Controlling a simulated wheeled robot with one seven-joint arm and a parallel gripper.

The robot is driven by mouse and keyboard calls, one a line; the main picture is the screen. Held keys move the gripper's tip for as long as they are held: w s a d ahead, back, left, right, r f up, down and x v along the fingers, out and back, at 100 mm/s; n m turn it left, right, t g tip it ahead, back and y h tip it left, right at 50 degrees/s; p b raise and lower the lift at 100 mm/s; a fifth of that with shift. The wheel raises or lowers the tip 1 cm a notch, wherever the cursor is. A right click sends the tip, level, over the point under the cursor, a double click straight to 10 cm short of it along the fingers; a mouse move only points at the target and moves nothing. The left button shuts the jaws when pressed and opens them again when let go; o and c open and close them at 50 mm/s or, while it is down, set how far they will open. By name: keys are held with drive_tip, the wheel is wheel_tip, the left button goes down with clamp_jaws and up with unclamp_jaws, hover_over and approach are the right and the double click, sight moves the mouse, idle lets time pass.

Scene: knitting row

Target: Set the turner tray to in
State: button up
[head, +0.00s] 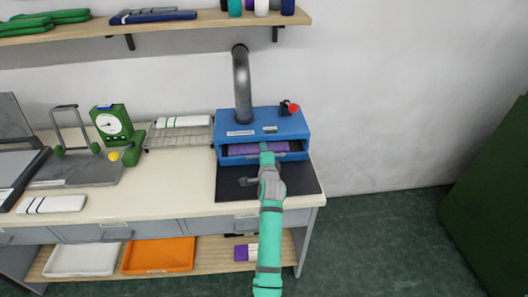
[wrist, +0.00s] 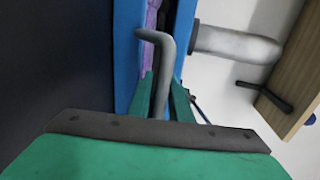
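The turner is a blue box (head: 290,122) on the bench, with a grey pipe rising from its top. Its tray (head: 235,160) shows at the front opening with a purple knitted piece (head: 245,149) in it. How far the tray stands out is hard to tell. My gripper (head: 266,150) is at the tray front, its arm covering part of it. In the wrist view, the green fingers of my gripper (wrist: 163,88) lie close on both sides of a bent grey handle (wrist: 168,50) and appear shut on it. The purple piece also shows in the wrist view (wrist: 150,20).
A dark mat (head: 232,185) lies before the turner. A red knob (head: 293,107) sits on its top. A wire rack (head: 180,138) and a green dial gauge (head: 113,124) stand to the left. A shelf (head: 190,22) hangs above.

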drive_tip(key=v, duration=1)
drive_tip(key=shift+s+r, duration=0.1)
drive_tip(key=shift+s, duration=0.25)
drive_tip(key=shift+o, duration=0.4)
